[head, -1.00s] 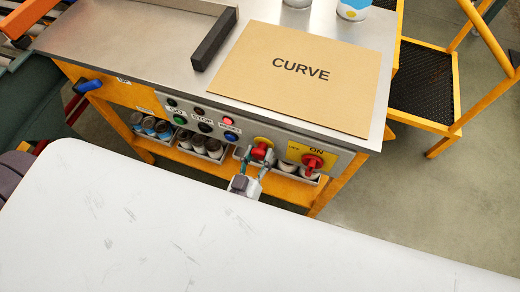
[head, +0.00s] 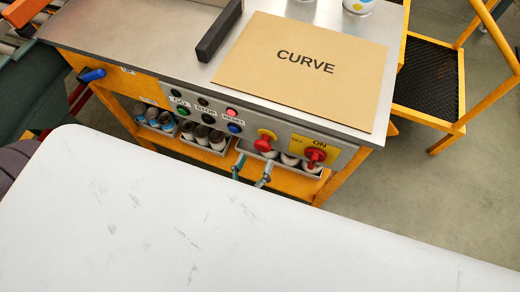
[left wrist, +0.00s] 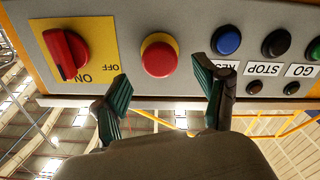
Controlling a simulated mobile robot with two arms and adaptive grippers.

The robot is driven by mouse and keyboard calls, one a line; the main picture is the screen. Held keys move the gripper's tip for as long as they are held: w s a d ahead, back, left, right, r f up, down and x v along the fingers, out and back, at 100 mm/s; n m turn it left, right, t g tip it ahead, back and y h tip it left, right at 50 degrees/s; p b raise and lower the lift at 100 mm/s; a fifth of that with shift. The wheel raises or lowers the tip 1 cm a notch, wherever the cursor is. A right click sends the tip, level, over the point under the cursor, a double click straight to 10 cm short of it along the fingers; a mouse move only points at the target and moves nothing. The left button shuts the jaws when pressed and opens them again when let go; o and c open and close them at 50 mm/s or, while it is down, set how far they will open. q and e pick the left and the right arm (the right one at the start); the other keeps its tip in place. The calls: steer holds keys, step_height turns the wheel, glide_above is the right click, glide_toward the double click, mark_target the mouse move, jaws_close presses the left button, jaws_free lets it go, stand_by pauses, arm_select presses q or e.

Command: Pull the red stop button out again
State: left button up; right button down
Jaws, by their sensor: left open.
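The red stop button (head: 264,143) sits on its yellow plate on the grey control panel at the table's front. It also shows in the left wrist view (left wrist: 159,57) as a round red head with a yellow rim; whether it is in or out I cannot tell. My left gripper (head: 251,174) is open and empty, below and in front of the button, not touching it. In the left wrist view its green-padded fingers (left wrist: 162,84) are spread to either side of the button. My right gripper is not in view.
Beside the button is the red ON/OFF rotary switch (head: 315,156). On its other side are the GO, STOP and RESET buttons (head: 205,111). Bins with cans (head: 202,138) stand below the panel. A CURVE board (head: 305,65) lies on the metal table top (head: 130,45).

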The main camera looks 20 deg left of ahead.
arm_select(q)
steer(key=s, duration=0.7)
steer(key=shift+s, duration=0.15)
steer(key=shift+a, duration=0.15)
steer(key=s+f+m+g+h, duration=0.15)
steer(key=f+g, duration=0.25)
steer(key=f, duration=0.8)
steer(key=s+f+m+g+h, duration=0.1)
steer(key=s+f+m+g, duration=0.25)
steer(key=f, duration=0.95)
steer(key=s+a+f+g+y, duration=0.3)
steer(key=s+a+f+g, duration=0.6)
steer(key=s+a+f, duration=0.2)
step_height(320, 180, down, 4)
steer(key=shift+s+a+r+m, duration=0.25)
steer(key=shift+s+m, duration=0.05)
steer(key=shift+s, duration=0.8)
steer(key=shift+g, duration=0.25)
